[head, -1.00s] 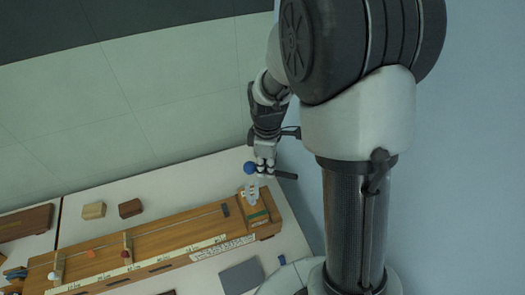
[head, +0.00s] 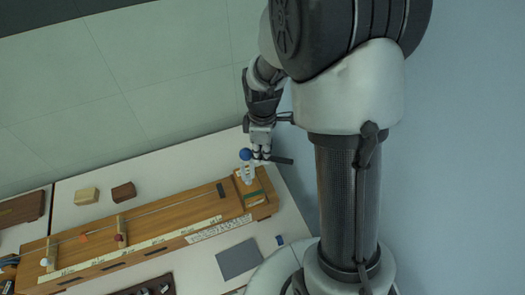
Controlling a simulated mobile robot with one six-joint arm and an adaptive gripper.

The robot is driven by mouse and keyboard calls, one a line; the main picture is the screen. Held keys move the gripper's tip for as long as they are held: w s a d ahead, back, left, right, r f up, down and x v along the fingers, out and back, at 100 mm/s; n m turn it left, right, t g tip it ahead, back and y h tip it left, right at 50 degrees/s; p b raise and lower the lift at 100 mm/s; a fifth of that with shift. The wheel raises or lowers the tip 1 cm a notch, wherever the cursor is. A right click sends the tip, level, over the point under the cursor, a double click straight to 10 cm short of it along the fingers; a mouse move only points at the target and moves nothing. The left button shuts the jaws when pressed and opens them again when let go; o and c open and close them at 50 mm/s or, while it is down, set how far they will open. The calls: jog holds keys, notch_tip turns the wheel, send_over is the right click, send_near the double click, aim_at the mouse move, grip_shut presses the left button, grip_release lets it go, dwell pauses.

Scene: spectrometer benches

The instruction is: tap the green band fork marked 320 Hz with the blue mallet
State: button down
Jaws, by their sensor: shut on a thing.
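My gripper (head: 262,152) is shut on the mallet. The mallet's blue ball head (head: 245,154) sticks out to the left of the fingers, and its dark handle (head: 282,161) sticks out to the right. In the picture, the mallet lies over the right end of a long wooden instrument, just above a pale upright piece (head: 246,176); I cannot tell if they touch. A small green patch (head: 254,196) shows on that end. I cannot make out a fork with a green band or a 320 Hz mark.
The long wooden instrument (head: 180,217) has a string, small bridges and a pale scale. A dark rack (head: 150,286) is cut off at the bottom edge. A grey pad (head: 238,259), a small blue block (head: 280,240), a tan block (head: 86,196) and a brown block (head: 123,192) lie nearby.

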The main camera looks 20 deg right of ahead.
notch_tip(320, 180, down, 3)
jog(key=shift+r+b, duration=0.1)
jog(key=shift+b, duration=0.7)
notch_tip(320, 180, up, 8)
jog(key=p, duration=0.6)
jog(key=shift+f, duration=0.3)
